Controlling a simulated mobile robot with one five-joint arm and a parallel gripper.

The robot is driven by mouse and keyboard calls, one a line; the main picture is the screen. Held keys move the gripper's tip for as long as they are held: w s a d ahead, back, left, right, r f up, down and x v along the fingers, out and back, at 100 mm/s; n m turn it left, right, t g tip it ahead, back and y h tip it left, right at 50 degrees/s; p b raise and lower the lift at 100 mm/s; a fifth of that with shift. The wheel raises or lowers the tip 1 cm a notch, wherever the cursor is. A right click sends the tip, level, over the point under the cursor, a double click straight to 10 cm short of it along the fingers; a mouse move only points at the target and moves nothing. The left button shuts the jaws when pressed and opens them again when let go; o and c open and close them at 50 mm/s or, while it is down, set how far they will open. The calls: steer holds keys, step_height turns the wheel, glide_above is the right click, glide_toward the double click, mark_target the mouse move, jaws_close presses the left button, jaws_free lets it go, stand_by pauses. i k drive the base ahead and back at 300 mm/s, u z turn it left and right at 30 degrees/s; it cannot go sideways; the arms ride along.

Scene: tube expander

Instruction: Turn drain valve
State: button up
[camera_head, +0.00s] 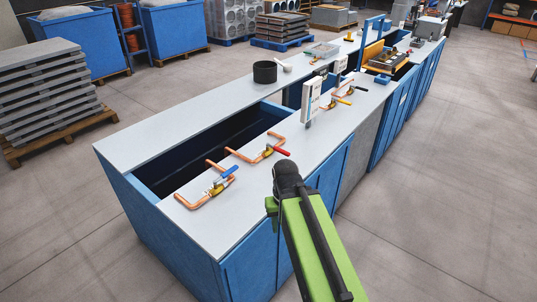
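Copper pipes with valves sit on the grey top of the blue workbench (130,148). The nearest valve has a blue handle (229,172) and a brass body. Behind it is a valve with a red handle (282,151). Farther back are smaller valves with a black handle (342,101) and a yellow handle (358,88). No label that I can read tells which one is the drain valve. My green and black arm reaches up from the lower right, beside the bench's right edge and apart from the valves. My gripper's fingers cannot be made out.
A dark open basin (215,152) lies left of the nearer valves. An upright white panel (311,101) stands behind the red-handled valve. A black round container (265,72) stands on the bench's left side. The floor right of the bench is clear.

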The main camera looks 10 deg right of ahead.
mark_target(277, 149)
steer(key=u, duration=2.05)
steer(key=k, duration=1.65)
steer(key=z, duration=0.6)
steer(key=i, duration=1.5)
